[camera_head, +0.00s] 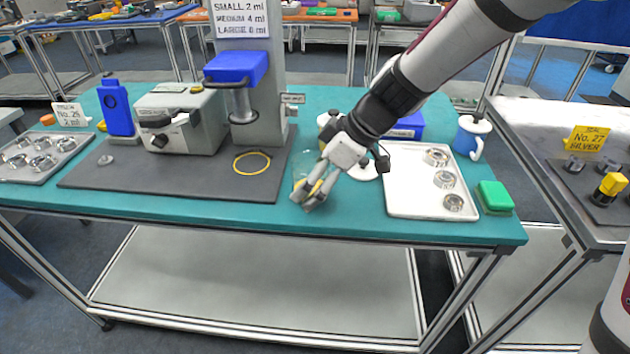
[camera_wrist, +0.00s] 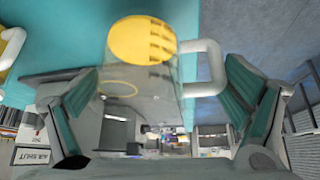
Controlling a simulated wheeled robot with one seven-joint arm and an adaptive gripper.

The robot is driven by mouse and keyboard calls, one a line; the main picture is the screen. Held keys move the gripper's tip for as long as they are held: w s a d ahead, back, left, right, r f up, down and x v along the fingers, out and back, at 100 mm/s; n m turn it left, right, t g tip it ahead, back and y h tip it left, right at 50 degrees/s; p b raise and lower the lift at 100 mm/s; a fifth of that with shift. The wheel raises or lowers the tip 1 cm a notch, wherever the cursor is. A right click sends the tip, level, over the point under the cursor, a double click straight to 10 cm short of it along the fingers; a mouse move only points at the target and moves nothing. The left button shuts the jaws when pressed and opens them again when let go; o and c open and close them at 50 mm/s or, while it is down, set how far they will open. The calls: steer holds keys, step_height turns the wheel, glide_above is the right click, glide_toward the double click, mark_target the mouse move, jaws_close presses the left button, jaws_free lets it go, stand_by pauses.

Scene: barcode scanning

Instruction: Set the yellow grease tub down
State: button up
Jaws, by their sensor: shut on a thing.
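The yellow grease tub (camera_wrist: 142,40) looks like a clear cup with a yellow disc at one end and a pale handle (camera_wrist: 205,65) on its right in the wrist view. My gripper (camera_wrist: 160,100) has a teal-padded finger on each side of it and is shut on it. In the head view my gripper (camera_head: 314,190) points down over the front strip of the teal table (camera_head: 345,218), between the dark mat and the white tray. A bit of the tub's yellow shows between the fingers; the rest is mostly hidden. I cannot tell whether the tub touches the table.
The dark mat (camera_head: 200,186) left of my gripper carries a yellow ring (camera_head: 252,162), a grey machine and a press (camera_head: 247,95). The white tray (camera_head: 405,200) with metal rings lies to the right, then a green box (camera_head: 495,197) and a blue mug (camera_head: 470,138).

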steer(key=shift+f, duration=1.35)
steer(key=shift+f+b, duration=0.15)
steer(key=shift+b, duration=0.15)
steer(key=o, duration=0.9)
steer(key=shift+c, duration=0.2)
